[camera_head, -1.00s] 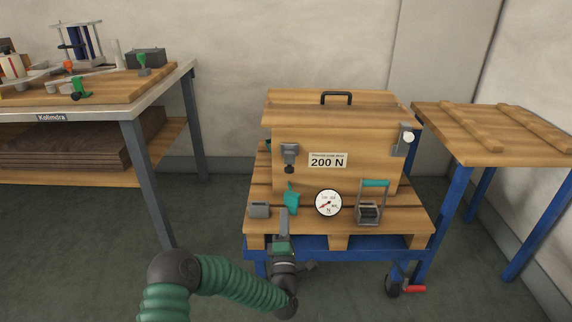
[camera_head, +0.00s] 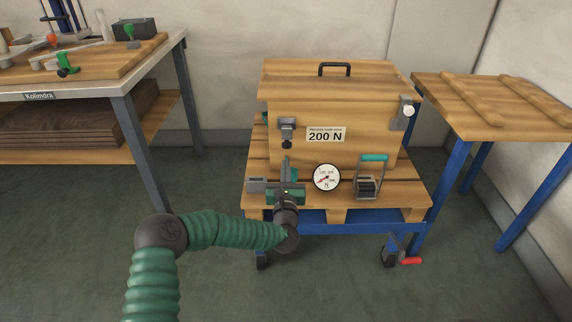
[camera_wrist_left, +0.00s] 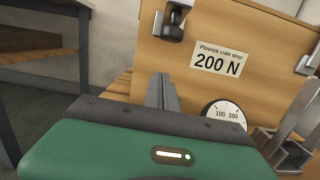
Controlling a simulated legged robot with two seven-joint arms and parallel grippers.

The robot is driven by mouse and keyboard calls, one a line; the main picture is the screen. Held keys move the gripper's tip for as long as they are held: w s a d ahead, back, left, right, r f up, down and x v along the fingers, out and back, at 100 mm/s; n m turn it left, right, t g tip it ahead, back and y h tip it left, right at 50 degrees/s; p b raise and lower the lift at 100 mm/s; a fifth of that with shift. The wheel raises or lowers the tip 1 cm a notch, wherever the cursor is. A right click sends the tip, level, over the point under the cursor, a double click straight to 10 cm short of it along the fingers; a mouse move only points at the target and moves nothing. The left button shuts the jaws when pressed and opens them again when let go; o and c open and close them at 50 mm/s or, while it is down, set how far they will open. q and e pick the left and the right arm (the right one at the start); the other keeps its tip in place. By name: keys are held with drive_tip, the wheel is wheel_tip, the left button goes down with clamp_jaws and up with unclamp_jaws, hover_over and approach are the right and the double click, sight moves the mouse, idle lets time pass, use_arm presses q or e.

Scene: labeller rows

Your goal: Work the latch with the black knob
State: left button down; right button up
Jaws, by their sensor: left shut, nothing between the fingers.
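The latch (camera_head: 287,128) is a grey metal fitting on the left part of the wooden crate's front, with its black knob (camera_head: 286,144) hanging at the bottom. In the left wrist view the black knob (camera_wrist_left: 173,31) shows at the top, just above the fingertips. My left gripper (camera_head: 286,162) is shut and empty, its fingers pointing at the crate front just below the knob. In the left wrist view the fingers (camera_wrist_left: 162,82) look apart from the knob. My right gripper is not in view.
The crate (camera_head: 340,100) carries a "200 N" label and stands on a blue wheeled cart (camera_head: 345,222). A second latch with a white knob (camera_head: 408,111) is at its right corner. A dial gauge (camera_head: 326,177) and a teal-handled ratchet (camera_head: 370,178) stand close right of my gripper.

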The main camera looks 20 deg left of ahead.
sight(287, 133)
use_arm(q)
drive_tip(key=r+b, duration=0.1)
drive_tip(key=r, duration=0.3)
drive_tip(key=shift+w, duration=0.2)
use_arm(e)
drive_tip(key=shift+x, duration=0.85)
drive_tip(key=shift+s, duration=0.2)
use_arm(q)
drive_tip(key=r+g+p, duration=0.1)
drive_tip(key=p, duration=0.5)
drive_tip(key=shift+s+d+r+g+h+p, duration=0.1)
drive_tip(key=shift+s+r+g+h+p, duration=0.2)
drive_tip(key=shift+r+g+p, duration=0.1)
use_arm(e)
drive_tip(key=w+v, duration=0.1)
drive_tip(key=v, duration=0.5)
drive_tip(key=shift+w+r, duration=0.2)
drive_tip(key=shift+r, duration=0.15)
